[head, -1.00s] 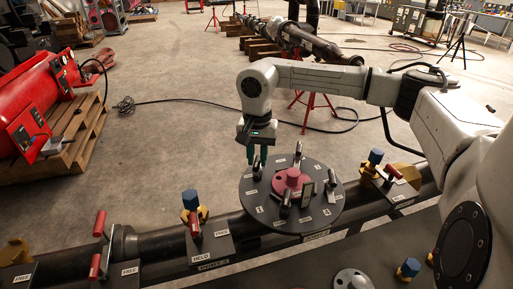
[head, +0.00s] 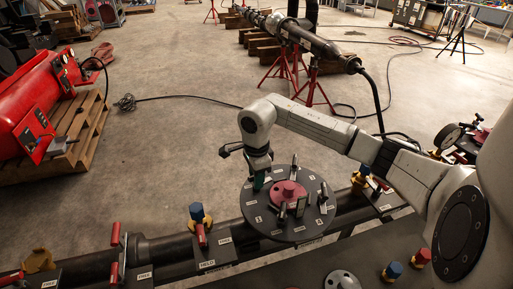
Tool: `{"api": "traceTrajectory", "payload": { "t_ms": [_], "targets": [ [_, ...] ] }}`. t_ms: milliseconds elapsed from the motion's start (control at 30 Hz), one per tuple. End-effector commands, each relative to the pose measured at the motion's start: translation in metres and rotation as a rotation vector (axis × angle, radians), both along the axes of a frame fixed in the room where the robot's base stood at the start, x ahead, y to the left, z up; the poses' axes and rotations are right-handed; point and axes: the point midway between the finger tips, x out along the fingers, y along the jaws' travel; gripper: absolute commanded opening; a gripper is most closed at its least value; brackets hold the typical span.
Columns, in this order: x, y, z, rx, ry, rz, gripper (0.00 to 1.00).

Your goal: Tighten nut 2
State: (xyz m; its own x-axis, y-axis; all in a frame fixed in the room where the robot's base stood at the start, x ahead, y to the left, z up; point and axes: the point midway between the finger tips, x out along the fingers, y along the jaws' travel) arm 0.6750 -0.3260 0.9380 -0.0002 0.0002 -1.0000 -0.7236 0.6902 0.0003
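A round dark flange disc (head: 312,228) lies on the pipe, with a red hub (head: 288,190) in its middle. Several upright metal studs stand around the hub, among them a back stud (head: 295,165), a right stud (head: 324,192) and a front stud (head: 282,214). Small white labels sit on the disc, too small to read, so I cannot tell which is nut 2. My gripper (head: 260,184) points down at the disc's back left edge, its green fingers low by the disc. The fingers hide what is between them, and I cannot tell whether they touch a nut.
A blue-capped valve (head: 197,212) and a red handle (head: 201,236) stand on the pipe left of the disc. More red handles (head: 116,236) are further left. A gauge (head: 447,136) stands at the right.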

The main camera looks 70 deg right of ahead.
Motion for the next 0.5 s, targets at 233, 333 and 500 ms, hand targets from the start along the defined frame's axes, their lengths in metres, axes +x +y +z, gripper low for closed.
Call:
{"api": "traceTrajectory", "payload": {
  "t_ms": [233,333,500],
  "targets": [
    [-0.0002,-0.0005,0.0012,-0.001,0.001,-0.273,0.24],
    [-0.0003,-0.0001,0.0013,-0.001,0.002,-0.385,0.24],
    [-0.0002,-0.0002,0.0018,-0.001,0.002,-0.585,0.24]
  ]
}}
